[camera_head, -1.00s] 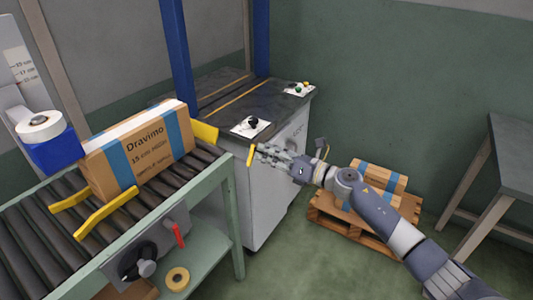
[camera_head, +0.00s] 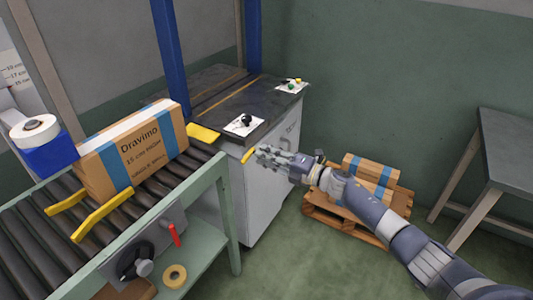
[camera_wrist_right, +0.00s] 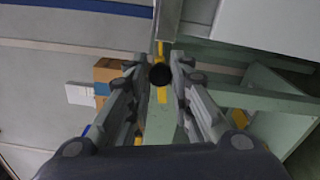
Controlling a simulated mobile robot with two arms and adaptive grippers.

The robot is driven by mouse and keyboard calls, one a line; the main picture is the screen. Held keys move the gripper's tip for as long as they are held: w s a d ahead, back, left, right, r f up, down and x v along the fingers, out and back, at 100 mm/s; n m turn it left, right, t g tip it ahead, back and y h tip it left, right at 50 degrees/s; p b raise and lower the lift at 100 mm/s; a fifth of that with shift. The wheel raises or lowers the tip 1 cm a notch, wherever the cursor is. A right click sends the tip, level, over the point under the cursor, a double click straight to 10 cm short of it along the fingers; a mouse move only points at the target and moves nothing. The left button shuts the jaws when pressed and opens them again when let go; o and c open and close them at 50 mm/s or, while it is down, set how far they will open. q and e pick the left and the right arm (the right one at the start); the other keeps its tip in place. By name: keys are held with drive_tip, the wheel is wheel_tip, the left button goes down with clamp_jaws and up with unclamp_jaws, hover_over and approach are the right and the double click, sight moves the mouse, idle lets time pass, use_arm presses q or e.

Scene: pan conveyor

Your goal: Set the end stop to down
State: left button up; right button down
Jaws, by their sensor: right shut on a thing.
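The end stop is a yellow plate (camera_head: 203,132) at the far end of the roller conveyor, just beyond the box; it looks tilted over rather than upright. My right gripper (camera_head: 262,150) is at the lever's end. In the right wrist view, its fingers (camera_wrist_right: 160,82) are closed around a black knob (camera_wrist_right: 160,75), with the yellow lever (camera_wrist_right: 162,95) showing behind it. My left gripper is not in view.
A cardboard box (camera_head: 135,147) stands on the rollers (camera_head: 30,235) between yellow guides (camera_head: 100,215). A grey cabinet (camera_head: 270,185) stands behind the lever. A pallet (camera_head: 325,220) with boxes lies on the floor at right, near my arm. A table (camera_head: 505,150) stands at far right.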

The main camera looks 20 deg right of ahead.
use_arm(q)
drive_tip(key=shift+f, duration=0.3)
use_arm(e)
drive_tip(key=shift+w+f+m, duration=0.1)
drive_tip(key=shift+f+m, duration=0.15)
drive_tip(key=shift+m, duration=0.45)
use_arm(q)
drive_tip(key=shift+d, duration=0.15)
use_arm(e)
drive_tip(key=shift+d+f, duration=0.1)
drive_tip(key=c, duration=1.6)
unclamp_jaws()
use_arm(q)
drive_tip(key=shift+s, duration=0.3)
use_arm(e)
drive_tip(key=shift+o, duration=0.8)
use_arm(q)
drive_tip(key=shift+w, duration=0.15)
use_arm(e)
drive_tip(key=v, duration=1.2)
